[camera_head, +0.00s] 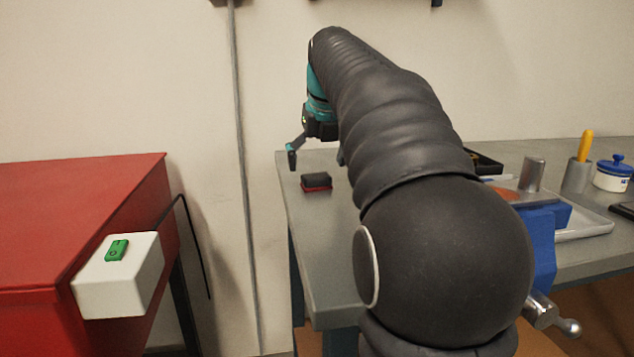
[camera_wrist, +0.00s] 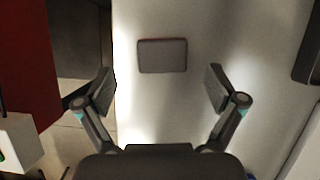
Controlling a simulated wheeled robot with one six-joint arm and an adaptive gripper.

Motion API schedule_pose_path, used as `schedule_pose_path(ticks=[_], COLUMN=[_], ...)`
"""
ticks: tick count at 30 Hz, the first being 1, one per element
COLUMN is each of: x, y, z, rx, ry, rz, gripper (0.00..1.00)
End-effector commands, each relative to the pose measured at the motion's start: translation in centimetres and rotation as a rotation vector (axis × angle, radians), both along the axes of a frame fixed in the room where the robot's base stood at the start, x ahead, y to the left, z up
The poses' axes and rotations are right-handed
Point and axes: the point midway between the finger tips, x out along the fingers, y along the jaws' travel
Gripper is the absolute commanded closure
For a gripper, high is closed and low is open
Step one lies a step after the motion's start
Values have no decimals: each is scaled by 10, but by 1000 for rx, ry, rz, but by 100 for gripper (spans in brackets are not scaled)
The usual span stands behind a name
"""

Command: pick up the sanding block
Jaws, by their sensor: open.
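The sanding block (camera_head: 316,182) is a small dark block with a red lower layer. It lies flat near the left end of the grey workbench (camera_head: 312,245). In the wrist view the sanding block (camera_wrist: 162,55) shows as a dark grey rectangle, ahead of and between the two fingers. My gripper (camera_wrist: 160,90) is open and empty. In the head view my gripper (camera_head: 316,158) hangs above the bench near the block, apart from it. One finger shows there, and my arm hides most of the other.
A red cabinet (camera_head: 70,220) with a white switch box (camera_head: 118,280) stands left of the bench, across a gap. A blue vise (camera_head: 543,250), a white tray (camera_head: 590,228), a grey cup with a yellow handle (camera_head: 577,175) and a lidded jar (camera_head: 612,178) are at right.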

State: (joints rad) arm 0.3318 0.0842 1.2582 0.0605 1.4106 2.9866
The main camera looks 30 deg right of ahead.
Motion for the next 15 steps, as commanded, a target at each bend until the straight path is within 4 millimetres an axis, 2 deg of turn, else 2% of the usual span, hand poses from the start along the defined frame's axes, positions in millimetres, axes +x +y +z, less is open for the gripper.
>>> schedule_pose_path(ticks=[6,15], x=[11,14], y=[-5,-5], z=[-28,-35], rx=[0,0], ry=[2,0], rz=[0,0], gripper=[6,6])
